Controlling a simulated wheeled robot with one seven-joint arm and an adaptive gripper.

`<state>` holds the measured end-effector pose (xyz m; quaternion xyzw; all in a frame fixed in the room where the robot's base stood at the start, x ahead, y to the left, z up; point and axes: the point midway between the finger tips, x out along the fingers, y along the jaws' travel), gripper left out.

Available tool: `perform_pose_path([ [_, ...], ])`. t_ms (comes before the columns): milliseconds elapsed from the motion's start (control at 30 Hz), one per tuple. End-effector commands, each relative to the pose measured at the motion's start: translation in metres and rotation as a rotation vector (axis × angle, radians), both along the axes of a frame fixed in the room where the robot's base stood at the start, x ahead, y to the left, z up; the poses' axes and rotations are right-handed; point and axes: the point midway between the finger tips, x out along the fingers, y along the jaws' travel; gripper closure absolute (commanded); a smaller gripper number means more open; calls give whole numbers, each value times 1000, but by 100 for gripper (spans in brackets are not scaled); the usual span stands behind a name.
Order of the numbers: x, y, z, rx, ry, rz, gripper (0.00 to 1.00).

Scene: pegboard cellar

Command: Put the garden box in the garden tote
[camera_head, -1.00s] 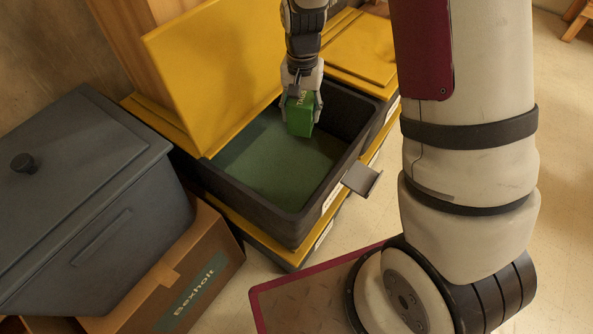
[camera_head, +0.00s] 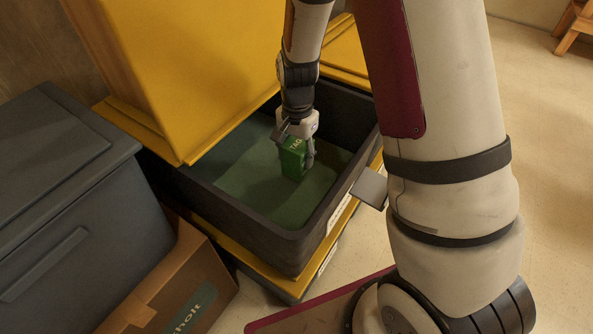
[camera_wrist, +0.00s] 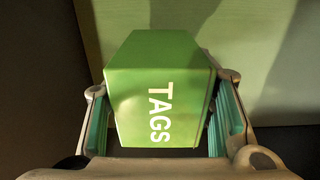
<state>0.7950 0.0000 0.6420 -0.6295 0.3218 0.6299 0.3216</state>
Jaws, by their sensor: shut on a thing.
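The garden box is a green box marked "TAGS" (camera_head: 292,160); it also fills the middle of the wrist view (camera_wrist: 160,90). My gripper (camera_head: 297,150) is shut on it, with one finger on each side in the wrist view (camera_wrist: 163,120). The garden tote is a dark grey open bin (camera_head: 290,245) with a green inside floor. The box is inside the tote's opening, below rim level, towards its far right part. I cannot tell whether its bottom touches the floor.
A raised yellow lid (camera_head: 185,70) stands along the tote's back left side. A grey lidded bin (camera_head: 70,200) and a cardboard box (camera_head: 180,285) stand at the left. A grey tab (camera_head: 370,187) sticks out at the tote's right front. Bare floor lies to the right.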

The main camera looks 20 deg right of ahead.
Motion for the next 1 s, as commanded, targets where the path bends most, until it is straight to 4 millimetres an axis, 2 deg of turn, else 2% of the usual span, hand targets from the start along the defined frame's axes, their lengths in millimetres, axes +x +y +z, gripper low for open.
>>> perform_pose_path([
  [233,0,1,-20,1,1,1,82],
  [433,0,0,-47,0,0,1,82],
  [833,0,0,-51,1,-1,2,82],
  [867,0,0,-51,1,-1,2,46],
  [933,0,0,-50,1,-1,2,30],
  [1000,0,0,-50,1,-1,2,30],
])
